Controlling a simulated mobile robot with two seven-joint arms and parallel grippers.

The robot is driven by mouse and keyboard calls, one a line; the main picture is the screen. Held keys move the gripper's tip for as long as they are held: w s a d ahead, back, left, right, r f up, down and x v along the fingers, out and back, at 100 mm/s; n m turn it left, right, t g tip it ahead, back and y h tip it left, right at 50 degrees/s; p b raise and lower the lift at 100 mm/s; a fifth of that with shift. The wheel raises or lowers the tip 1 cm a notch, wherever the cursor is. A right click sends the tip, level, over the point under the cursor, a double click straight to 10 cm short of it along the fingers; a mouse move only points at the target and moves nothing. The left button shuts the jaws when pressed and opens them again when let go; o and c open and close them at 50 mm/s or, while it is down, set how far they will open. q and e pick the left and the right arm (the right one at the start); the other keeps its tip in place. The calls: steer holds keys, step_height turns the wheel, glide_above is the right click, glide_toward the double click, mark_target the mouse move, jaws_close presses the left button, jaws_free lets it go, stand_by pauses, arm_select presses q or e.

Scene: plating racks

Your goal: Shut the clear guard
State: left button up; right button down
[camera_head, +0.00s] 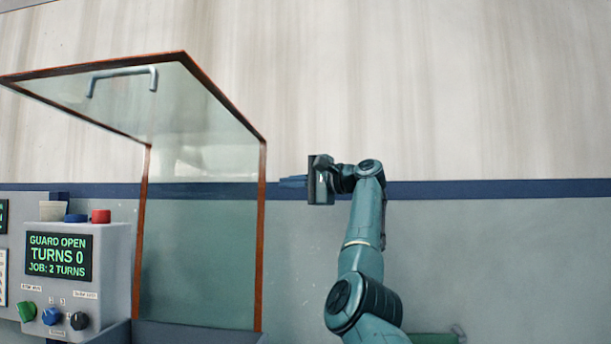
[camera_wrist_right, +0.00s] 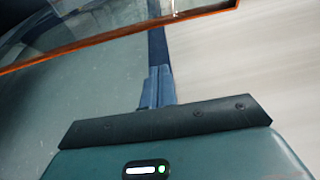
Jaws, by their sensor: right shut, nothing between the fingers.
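The clear guard (camera_head: 205,165) stands open at the left in the head view. It has orange-brown edges, and its top panel is raised and tilted, with a grey handle (camera_head: 122,72) on it. In the right wrist view an orange edge of the guard (camera_wrist_right: 120,40) crosses the upper part. My right gripper (camera_head: 281,182) is shut and empty, just right of the guard's upright edge, pointing left. Its blue fingers (camera_wrist_right: 157,88) lie together in the right wrist view. A gap to the guard shows in the head view, though depth is hard to judge. My left gripper is not in view.
A grey control box (camera_head: 115,270) stands left of the guard. Its screen (camera_head: 58,257) reads "GUARD OPEN, TURNS 0, JOB: 2 TURNS". It has coloured knobs and a red button (camera_head: 101,216) on top. The wall behind is plain with a blue stripe (camera_head: 500,189). The right side looks clear.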

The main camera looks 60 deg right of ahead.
steer(key=a, duration=0.1)
steer(key=w+a, duration=0.1)
steer(key=a+p, duration=0.1)
steer(key=a, duration=0.1)
steer(key=shift+w+r, duration=0.1)
steer(key=shift+w, duration=0.2)
stand_by(0.6)
